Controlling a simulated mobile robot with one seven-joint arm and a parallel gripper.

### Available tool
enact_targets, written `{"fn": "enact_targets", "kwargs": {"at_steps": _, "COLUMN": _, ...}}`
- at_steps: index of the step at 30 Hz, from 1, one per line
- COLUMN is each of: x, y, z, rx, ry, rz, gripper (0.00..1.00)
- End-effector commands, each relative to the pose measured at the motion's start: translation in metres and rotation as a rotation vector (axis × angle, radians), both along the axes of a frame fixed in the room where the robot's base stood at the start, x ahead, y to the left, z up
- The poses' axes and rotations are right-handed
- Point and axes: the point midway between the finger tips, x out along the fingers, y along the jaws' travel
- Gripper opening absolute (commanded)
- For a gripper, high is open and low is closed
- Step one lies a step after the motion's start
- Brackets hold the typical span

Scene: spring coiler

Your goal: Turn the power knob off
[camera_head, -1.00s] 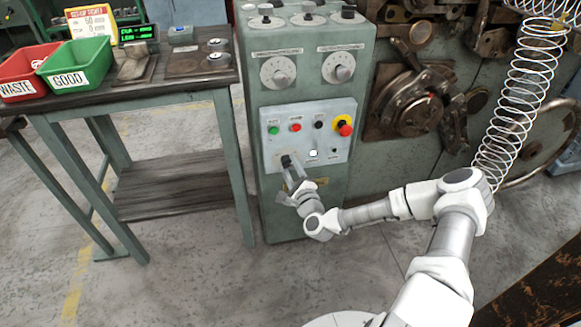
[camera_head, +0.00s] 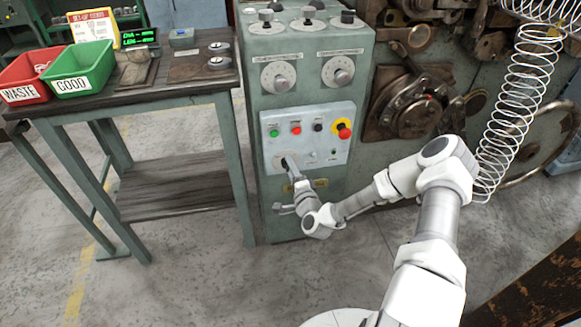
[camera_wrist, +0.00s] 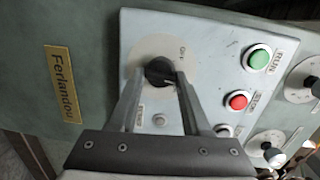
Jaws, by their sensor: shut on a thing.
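A small lamp (camera_head: 312,155) right of the knob looks unlit.
Green (camera_wrist: 258,58) and red (camera_wrist: 237,101) buttons sit beside the knob. A red-on-yellow emergency button (camera_head: 344,131) is at the panel's upper right. A table (camera_head: 175,90) with red and green bins stands left. A spring coil (camera_head: 515,110) hangs right.

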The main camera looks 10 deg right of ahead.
Motion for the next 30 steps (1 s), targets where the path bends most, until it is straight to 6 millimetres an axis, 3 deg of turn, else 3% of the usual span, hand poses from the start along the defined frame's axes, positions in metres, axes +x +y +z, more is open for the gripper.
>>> {"fn": "enact_targets", "kwargs": {"at_steps": 18, "x": 0.0013, "y": 0.0030, "z": 0.0062, "rx": -0.584, "ry": -0.008, "rz": 0.001, "gripper": 0.00}}
{"fn": "enact_targets", "kwargs": {"at_steps": 30, "x": 0.0013, "y": 0.0044, "z": 0.0063, "rx": -0.861, "ry": -0.008, "rz": -0.001, "gripper": 0.00}}
